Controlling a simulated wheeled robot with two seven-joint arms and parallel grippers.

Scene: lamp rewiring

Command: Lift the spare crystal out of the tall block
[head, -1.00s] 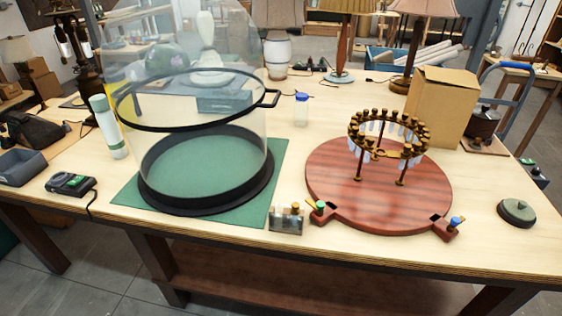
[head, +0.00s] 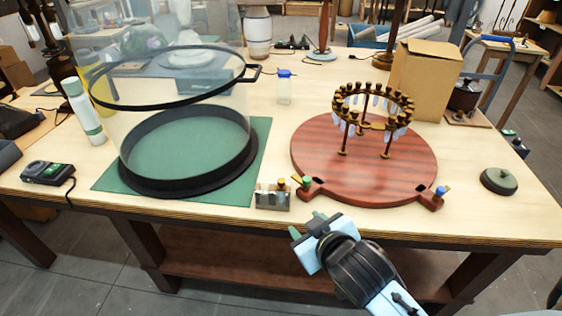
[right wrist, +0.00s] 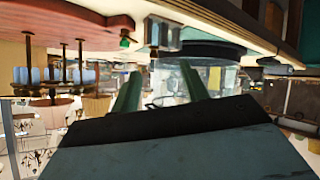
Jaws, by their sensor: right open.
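A small greyish block (head: 272,199) with brass-coloured tops on it stands at the table's front edge, beside the round red wooden base. It also shows, upside down, in the right wrist view (right wrist: 162,34). I cannot make out the spare crystal apart from these brass-topped pieces. My right gripper (head: 307,224) is just off the front edge of the table, to the right of the block and nearer me. In the right wrist view its two green fingers (right wrist: 160,78) are apart with nothing between them. My left gripper is out of view.
The red base (head: 360,185) carries a brass ring (head: 372,100) hung with crystals, on posts. A clear cover with a black rim (head: 185,180) stands on a green mat (head: 262,150) left of the block. A cardboard box (head: 425,82) stands behind.

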